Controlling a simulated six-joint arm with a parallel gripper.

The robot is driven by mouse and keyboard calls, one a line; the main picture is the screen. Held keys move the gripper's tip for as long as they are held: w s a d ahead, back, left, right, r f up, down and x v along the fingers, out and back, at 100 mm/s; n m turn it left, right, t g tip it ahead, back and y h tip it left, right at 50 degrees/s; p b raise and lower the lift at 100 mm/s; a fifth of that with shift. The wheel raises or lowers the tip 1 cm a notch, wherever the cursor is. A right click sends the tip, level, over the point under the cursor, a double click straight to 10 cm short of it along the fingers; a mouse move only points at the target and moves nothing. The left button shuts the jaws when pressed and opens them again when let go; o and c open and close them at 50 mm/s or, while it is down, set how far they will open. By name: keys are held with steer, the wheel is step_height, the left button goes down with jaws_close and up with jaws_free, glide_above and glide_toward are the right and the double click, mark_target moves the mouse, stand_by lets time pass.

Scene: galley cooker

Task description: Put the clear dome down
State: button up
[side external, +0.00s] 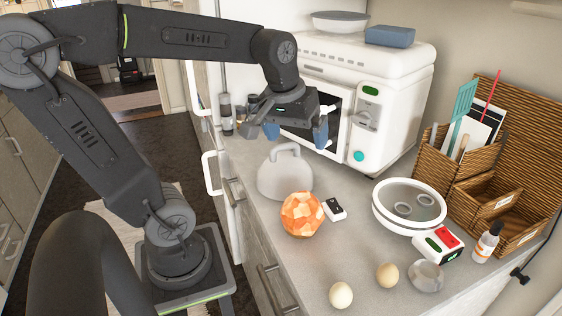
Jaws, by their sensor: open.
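The clear dome (284,183) is a greyish, see-through cover with a loop handle on top. It appears to stand upright on the counter, in front of the white cooker. My gripper (296,135) is open, its two blue-tipped fingers spread apart. It hangs above and slightly behind the dome's handle in the picture, in front of the cooker's opening. I see nothing between the fingers. The dome's front right edge is partly hidden by an orange faceted object (301,215).
The white cooker (372,75) stands behind, a bowl (340,21) and a blue box (390,36) on top. A small white device (334,208) lies right of the dome. A round white dish (409,207), wicker holders (470,183) and two pale balls (341,295) occupy the right side.

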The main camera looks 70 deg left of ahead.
steer(key=s+d+f+m+t, duration=0.2)
steer(key=s+d+m, duration=0.4)
steer(key=d+m, duration=0.1)
steer(key=shift+s+d+m+t+h, duration=0.15)
steer(key=shift+d+m+t+h, duration=0.15)
steer(key=shift+h, duration=0.1)
